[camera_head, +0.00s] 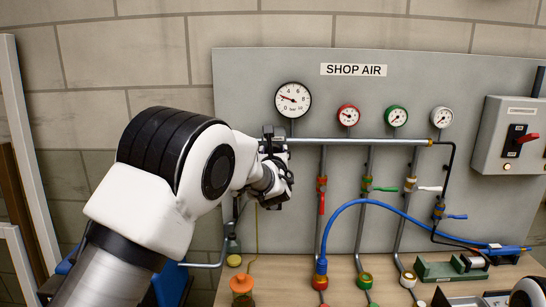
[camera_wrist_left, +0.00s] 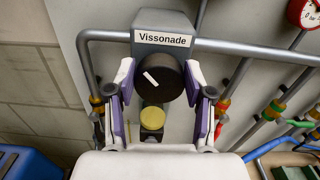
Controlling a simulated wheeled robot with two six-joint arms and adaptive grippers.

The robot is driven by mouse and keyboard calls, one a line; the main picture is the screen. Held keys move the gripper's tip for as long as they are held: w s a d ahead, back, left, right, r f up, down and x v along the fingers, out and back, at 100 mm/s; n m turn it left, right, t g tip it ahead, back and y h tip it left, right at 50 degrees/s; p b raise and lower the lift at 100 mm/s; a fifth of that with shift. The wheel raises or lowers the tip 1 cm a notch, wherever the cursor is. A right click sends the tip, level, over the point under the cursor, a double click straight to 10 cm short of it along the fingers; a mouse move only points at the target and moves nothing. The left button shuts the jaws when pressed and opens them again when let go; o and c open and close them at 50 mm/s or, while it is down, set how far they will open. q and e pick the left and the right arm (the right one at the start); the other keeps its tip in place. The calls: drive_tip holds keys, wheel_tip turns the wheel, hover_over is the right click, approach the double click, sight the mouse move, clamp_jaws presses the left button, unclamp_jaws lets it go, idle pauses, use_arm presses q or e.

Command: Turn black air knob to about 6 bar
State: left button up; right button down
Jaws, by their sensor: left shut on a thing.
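The black air knob (camera_wrist_left: 157,77) with a white mark sits under a grey block labelled "Vissonade" (camera_wrist_left: 162,40) in the left wrist view. The white mark points to the upper left. My left gripper (camera_head: 272,180) is at the regulator on the left of the panel and hides the knob in the head view. In the wrist view its two fingers (camera_wrist_left: 161,95) stand on either side of the knob, shut on it. The large white gauge (camera_head: 293,99) above has a red needle pointing left and slightly up; its exact reading is too small to tell. My right gripper is not in view.
A grey pipe (camera_head: 352,141) runs across the SHOP AIR panel (camera_head: 455,80). Red (camera_head: 348,115), green (camera_head: 396,116) and white gauges stand on it. A blue hose (camera_head: 332,222) loops below. A switch box (camera_head: 510,135) hangs at right. A yellow-capped part (camera_wrist_left: 152,117) sits below the knob.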

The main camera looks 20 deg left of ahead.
use_arm(q)
drive_tip(key=shift+w+d+f+m+b, duration=0.15)
drive_tip(key=shift+m+b, duration=1.75)
drive_tip(key=shift+m, duration=1.2)
drive_tip(key=shift+d+m+b, duration=0.1)
drive_tip(key=shift+m+b, duration=1.8)
drive_tip(key=shift+m, duration=1.2)
